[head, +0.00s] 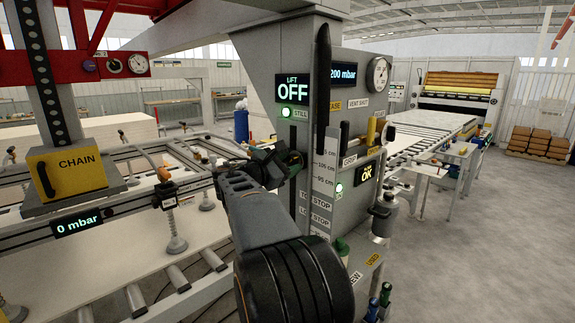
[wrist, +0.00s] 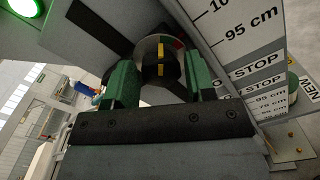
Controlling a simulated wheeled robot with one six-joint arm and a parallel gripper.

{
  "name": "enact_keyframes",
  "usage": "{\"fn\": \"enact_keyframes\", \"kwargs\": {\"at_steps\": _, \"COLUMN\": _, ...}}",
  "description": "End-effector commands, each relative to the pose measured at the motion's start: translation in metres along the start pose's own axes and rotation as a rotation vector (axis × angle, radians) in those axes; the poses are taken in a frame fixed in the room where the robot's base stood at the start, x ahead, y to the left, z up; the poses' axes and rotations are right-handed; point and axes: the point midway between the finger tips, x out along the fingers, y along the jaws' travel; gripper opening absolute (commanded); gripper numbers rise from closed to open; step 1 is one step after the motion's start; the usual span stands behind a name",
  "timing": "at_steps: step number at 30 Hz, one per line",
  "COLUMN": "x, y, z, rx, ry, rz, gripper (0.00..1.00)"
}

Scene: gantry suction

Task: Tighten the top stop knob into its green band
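My gripper (wrist: 160,75) has its two green fingers on either side of a dark round knob (wrist: 160,65) with a yellow line across its face. The yellow line stands nearly upright in the wrist view.
A cm scale (head: 325,165) with stop labels runs down the column, right of my gripper. The lift display (head: 293,93) reads OFF with a green STILL lamp (head: 286,112). A black lever (head: 323,75) stands close above. The yellow CHAIN box (head: 68,172) is at left.

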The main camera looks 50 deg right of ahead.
Motion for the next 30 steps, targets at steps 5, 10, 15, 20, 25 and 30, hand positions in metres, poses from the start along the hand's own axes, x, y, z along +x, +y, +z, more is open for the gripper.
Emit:
{"fn": "enact_keyframes", "kwargs": {"at_steps": 5, "x": 0.0, "y": 0.0, "z": 0.0, "rx": -0.001, "ry": 0.0, "rz": 0.0, "gripper": 0.67}}
{"fn": "enact_keyframes", "kwargs": {"at_steps": 10, "x": 0.0, "y": 0.0, "z": 0.0, "rx": -0.001, "ry": 0.0, "rz": 0.0, "gripper": 0.67}}
{"fn": "enact_keyframes", "kwargs": {"at_steps": 15, "x": -0.006, "y": 0.0, "z": -0.001, "rx": -0.001, "ry": 0.0, "rz": 0.002, "gripper": 0.67}}
{"fn": "enact_keyframes", "kwargs": {"at_steps": 20, "x": -0.031, "y": 0.0, "z": -0.001, "rx": 0.0, "ry": 0.002, "rz": 0.004, "gripper": 0.67}}
{"fn": "enact_keyframes", "kwargs": {"at_steps": 25, "x": -0.067, "y": 0.0, "z": -0.002, "rx": 0.0, "ry": 0.002, "rz": 0.005, "gripper": 0.67}}
{"fn": "enact_keyframes", "kwargs": {"at_steps": 30, "x": -0.1, "y": 0.0, "z": -0.002, "rx": -0.001, "ry": 0.002, "rz": 0.004, "gripper": 0.67}}
